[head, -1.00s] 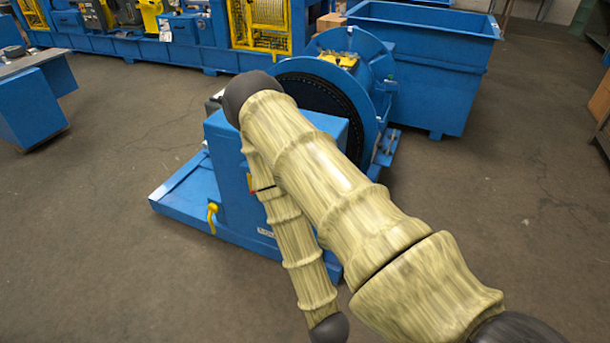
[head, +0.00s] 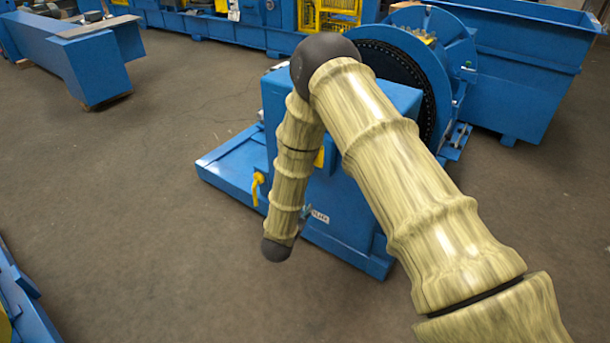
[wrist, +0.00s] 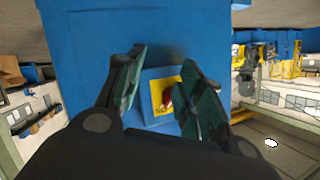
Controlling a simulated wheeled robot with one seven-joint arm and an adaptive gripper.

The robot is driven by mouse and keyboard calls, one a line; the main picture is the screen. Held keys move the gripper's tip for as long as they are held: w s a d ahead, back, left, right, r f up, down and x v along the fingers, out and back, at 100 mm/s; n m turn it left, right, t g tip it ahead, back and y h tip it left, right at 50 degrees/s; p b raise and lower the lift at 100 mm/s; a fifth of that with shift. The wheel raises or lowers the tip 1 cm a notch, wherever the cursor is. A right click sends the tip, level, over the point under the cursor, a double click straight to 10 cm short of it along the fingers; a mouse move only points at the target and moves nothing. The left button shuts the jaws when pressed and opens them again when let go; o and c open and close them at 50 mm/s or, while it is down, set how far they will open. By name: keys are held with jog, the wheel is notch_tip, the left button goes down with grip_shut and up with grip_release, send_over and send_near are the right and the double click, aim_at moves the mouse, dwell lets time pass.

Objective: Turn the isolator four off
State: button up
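In the wrist view a small yellow plate (wrist: 157,99) sits on a blue box on the flat face of the blue machine housing (wrist: 80,40). A dark red knob (wrist: 168,95) is on the plate, partly hidden by my right finger. Upside-down lettering shows on the plate; no number is readable. My gripper (wrist: 162,62) is open, its green fingers apart, one left of the plate and one overlapping its right side. I cannot tell whether a finger touches the knob. In the head view my arm hides the gripper; a bit of yellow (head: 319,158) shows beside my forearm.
In the head view a yellow handle (head: 258,188) sticks out at the housing's left. A large blue wheel (head: 440,60) stands behind it, and a blue bin (head: 525,70) at the back right. A blue bench (head: 90,60) is at the upper left.

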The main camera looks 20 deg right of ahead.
jog(key=w+a+r+m+g+h+b, duration=0.1)
jog(key=w+a+r+m+h+b, duration=0.1)
jog(key=w+r+m+h+b, duration=0.5)
jog(key=w+d+m, duration=0.1)
jog(key=w+d, duration=0.7)
jog(key=shift+d+r+b, duration=0.2)
jog(key=shift+d+b, duration=0.2)
jog(key=shift+b, duration=0.05)
jog(key=shift+a, duration=0.1)
grip_shut()
